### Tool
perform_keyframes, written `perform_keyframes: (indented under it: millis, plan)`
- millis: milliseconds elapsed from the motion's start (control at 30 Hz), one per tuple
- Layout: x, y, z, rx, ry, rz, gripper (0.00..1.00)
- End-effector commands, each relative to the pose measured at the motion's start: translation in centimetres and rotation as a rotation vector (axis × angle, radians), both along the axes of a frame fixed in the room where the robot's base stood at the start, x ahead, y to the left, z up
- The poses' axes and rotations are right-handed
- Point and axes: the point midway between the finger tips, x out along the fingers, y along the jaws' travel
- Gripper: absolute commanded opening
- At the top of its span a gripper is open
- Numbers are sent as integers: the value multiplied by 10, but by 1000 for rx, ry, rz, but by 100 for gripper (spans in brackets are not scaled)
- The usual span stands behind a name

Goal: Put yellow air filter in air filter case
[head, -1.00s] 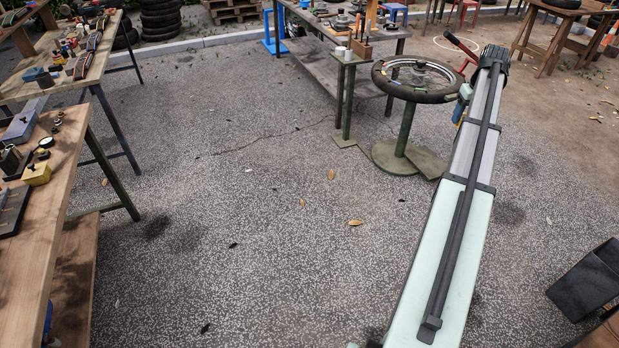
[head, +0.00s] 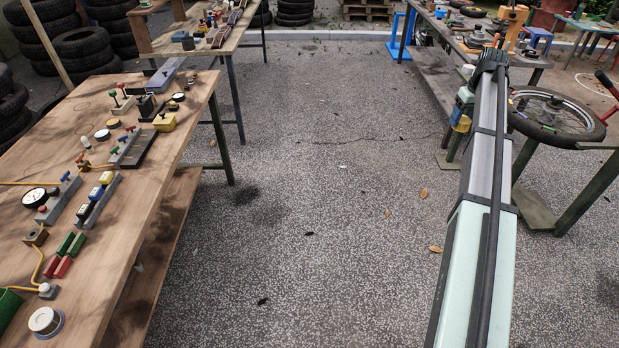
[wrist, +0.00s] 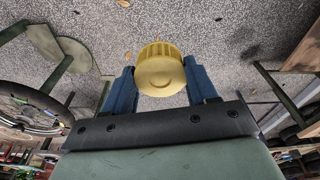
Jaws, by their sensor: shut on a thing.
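The yellow air filter (wrist: 160,72) is a round ribbed part with a smooth cap. In the wrist view it sits between the two blue fingers of my gripper (wrist: 160,80), which is shut on it and holds it above the ground. In the head view my gripper is mostly hidden at the far end of my arm; a bit of blue and yellow (head: 462,105) shows there. I cannot pick out the air filter case for sure among the parts on the left workbench.
A wooden workbench (head: 75,125) on the left holds gauges (head: 36,198), coloured valves and a yellow block (head: 164,122). A second bench (head: 235,35) stands behind it. A wheel on a stand (head: 555,115) is at right. The paved floor (head: 330,220) between is clear.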

Motion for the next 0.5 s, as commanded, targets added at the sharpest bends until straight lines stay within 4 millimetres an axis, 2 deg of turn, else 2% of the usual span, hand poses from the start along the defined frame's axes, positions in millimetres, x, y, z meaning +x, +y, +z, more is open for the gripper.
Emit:
perform_keyframes:
  millis: [33,200,500]
  plan:
    - [10,22,0,0,0,29,23]
    - [36,87,-1,0,1,113,23]
    - [68,206,-3,-1,2,259,23]
